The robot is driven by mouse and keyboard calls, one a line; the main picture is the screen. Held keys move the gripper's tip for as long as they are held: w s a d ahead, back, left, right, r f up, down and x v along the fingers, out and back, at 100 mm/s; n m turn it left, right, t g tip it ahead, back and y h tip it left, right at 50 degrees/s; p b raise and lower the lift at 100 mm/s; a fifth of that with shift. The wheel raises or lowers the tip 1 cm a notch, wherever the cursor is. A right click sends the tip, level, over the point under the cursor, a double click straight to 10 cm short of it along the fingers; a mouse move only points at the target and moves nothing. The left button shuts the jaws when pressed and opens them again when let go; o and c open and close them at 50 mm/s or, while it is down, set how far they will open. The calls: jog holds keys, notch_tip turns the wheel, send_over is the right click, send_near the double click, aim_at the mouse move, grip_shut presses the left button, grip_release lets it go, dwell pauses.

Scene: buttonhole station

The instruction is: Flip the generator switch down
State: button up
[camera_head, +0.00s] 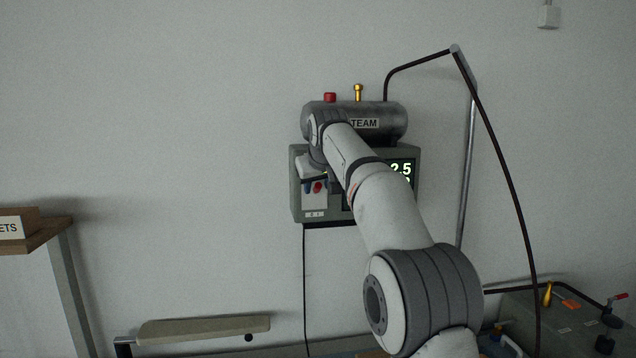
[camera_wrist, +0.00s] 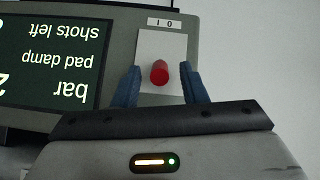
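The generator (camera_head: 296,204) is a grey box on the wall with a dark lit display, partly hidden behind my arm. Its red switch (camera_wrist: 158,73) sits on a pale plate (camera_wrist: 148,45) marked "I 0". The wrist view is upside down, with the display text inverted. My gripper (camera_wrist: 160,80) is open, its blue fingers on either side of the red switch with a visible gap each side. In the head view the red switch (camera_head: 317,187) shows small beside a blue fingertip. I cannot tell clearly whether the lever points up or down.
A dark steam tank (camera_head: 390,121) with a red knob (camera_head: 329,97) and brass valve (camera_head: 358,92) sits above the generator. A black hose (camera_head: 505,165) hangs at the right. An ironing-board-like arm (camera_head: 205,328) is below left.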

jog(key=shift+w+f, duration=0.15)
jog(key=shift+c, duration=0.3)
grip_shut()
